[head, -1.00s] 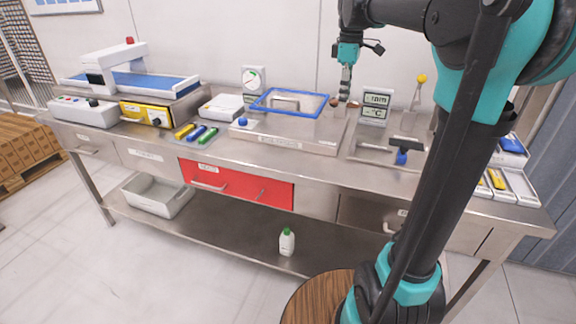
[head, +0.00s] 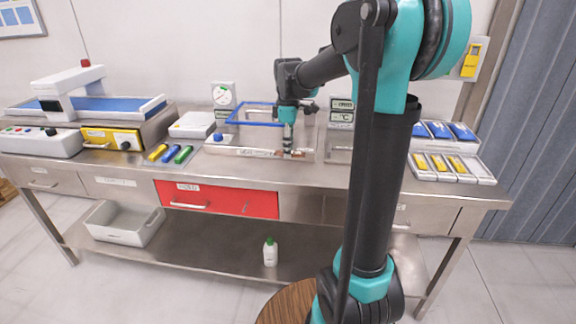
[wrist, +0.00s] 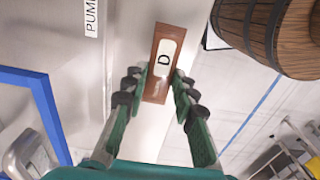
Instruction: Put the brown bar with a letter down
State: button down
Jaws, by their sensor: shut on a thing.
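The brown bar with a white label and the letter D (wrist: 154,91) is between the two green fingers of my gripper (wrist: 160,84) in the wrist view. The fingers are shut on its long sides. In the head view my gripper (head: 288,152) is low at the front part of the steel pump station, with small brown ends of the bar showing beside the fingers. I cannot tell whether the bar touches the surface beneath it.
A blue frame (head: 232,122) lies behind and left of my gripper. Yellow, blue and green bars (head: 170,154) lie farther left. Trays with blue and yellow pieces (head: 452,182) stand at the right. A wooden barrel-like stool (wrist: 262,35) stands in front of the bench.

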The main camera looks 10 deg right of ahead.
aim_at(289, 173)
jog(key=shift+f, duration=3.4)
jog(key=c, duration=1.2)
grip_release()
jog(key=shift+f, duration=0.1)
notch_tip(289, 173, up, 12)
jog(key=shift+f, duration=0.1)
jog(key=s+d+f+m+t, duration=0.1)
jog(key=s+f+m, duration=0.3)
jog(key=s+f, duration=0.2)
jog(key=s+d+f+m+t, duration=0.1)
jog(key=s+d+f+m, duration=0.1)
jog(key=s+f+m, duration=0.3)
jog(key=s+d+f+m+t, duration=0.1)
jog(key=s+f+m+t, duration=0.1)
jog(key=s+f+m, duration=0.3)
jog(key=shift+s+d+f, duration=0.1)
jog(key=shift+s+f, duration=0.6)
jog(key=shift+s, duration=0.3)
jog(key=shift+s+d+f, duration=0.15)
jog(key=shift+s+f, duration=0.55)
jog(key=shift+s, duration=0.35)
jog(key=shift+s+d+f, duration=0.1)
jog(key=shift+s+f, duration=0.6)
jog(key=shift+s, duration=0.3)
